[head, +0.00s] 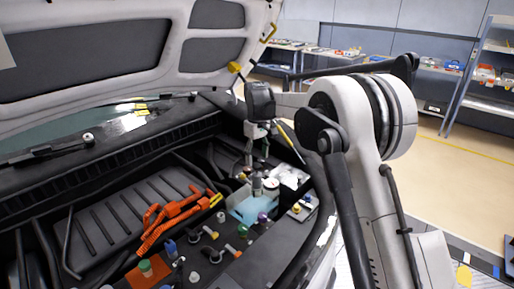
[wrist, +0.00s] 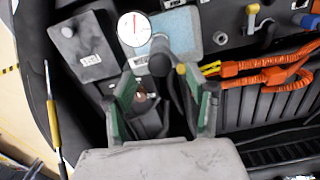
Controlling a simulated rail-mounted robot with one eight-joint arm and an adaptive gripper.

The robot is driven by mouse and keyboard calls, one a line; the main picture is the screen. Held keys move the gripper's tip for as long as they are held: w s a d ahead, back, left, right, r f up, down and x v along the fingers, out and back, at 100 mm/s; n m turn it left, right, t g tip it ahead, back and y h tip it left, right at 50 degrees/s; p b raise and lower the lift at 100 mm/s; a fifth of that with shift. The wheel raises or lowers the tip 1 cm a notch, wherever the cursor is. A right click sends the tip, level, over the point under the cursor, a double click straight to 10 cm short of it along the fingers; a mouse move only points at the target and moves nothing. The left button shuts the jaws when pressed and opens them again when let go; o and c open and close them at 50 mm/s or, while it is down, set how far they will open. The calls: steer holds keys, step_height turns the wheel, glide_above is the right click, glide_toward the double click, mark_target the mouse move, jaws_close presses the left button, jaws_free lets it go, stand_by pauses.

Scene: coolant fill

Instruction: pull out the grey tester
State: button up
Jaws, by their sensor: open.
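My gripper (wrist: 157,82) is open, its green-lined fingers pointing at the coolant tank; in the head view it hangs over the engine bay (head: 249,160). The grey tester (head: 257,185) appears to be the short grey upright piece on the pale blue tank (head: 243,206). In the wrist view, a dark grey rounded piece (wrist: 160,64) lies just beyond the fingertips, beside a white dial with a red needle (wrist: 133,29). I cannot tell whether the dial belongs to the tester. No contact with the fingers shows. The tester's lower end is hidden.
Orange cables (head: 170,217) run left of the tank. A dark grey box (wrist: 85,45) lies left of the dial in the wrist view. The raised hood (head: 90,45) overhangs the bay. A yellow-handled rod (wrist: 53,120) stands near the bay's edge.

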mark_target(257, 174)
step_height(257, 174, down, 10)
steer(key=shift+r+p, duration=0.2)
steer(key=shift+p, duration=0.3)
jaws_close()
steer(key=c, duration=0.6)
jaws_free()
steer(key=c, duration=0.4)
steer(key=shift+o, duration=0.2)
steer(key=shift+n+b, duration=0.6)
steer(key=shift+n, duration=0.3)
steer(key=shift+n, duration=0.6)
steer(key=shift+n+b, duration=0.6)
